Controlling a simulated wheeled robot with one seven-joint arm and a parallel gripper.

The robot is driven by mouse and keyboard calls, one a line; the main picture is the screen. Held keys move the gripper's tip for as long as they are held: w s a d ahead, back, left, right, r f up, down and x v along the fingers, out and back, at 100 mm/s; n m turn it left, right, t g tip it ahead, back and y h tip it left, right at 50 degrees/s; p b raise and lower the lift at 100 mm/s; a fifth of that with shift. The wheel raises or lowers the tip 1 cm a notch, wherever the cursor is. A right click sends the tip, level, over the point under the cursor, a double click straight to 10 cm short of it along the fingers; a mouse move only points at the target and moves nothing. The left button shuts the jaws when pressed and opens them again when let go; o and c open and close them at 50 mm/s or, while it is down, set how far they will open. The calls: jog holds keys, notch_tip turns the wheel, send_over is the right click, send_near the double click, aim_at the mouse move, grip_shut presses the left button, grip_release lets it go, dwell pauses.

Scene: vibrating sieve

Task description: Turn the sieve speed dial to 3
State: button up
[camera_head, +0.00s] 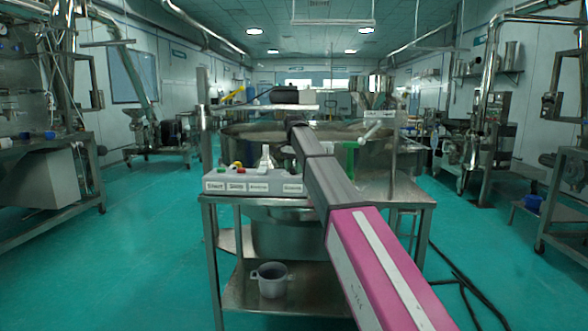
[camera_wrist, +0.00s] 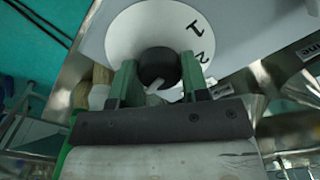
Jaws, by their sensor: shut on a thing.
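In the wrist view, the speed dial has a white disc (camera_wrist: 125,33) with the numbers 1 and 2 visible near its right edge. A round black knob (camera_wrist: 159,66) sits at its middle. My gripper (camera_wrist: 159,72) has its green fingers on either side of the knob and is shut on it. A small pale mark shows on the knob's near side. The rest of the scale is hidden or out of frame, so the setting cannot be read. In the head view, my arm crosses the steel table, and the dial cannot be made out.
In the head view, a labelled control box (camera_head: 252,186) with coloured buttons stands on the steel table (camera_head: 412,190). The large round sieve (camera_head: 240,131) is behind it. A grey pot (camera_head: 271,283) stands on the lower shelf. Black cables lie on the floor at right.

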jog(key=n, duration=0.4)
jog(key=shift+n, duration=0.3)
jog(key=n, duration=0.3)
jog(key=shift+n, duration=0.3)
jog(key=n, duration=0.3)
jog(key=shift+n, duration=2.2)
jog(key=o, duration=0.9)
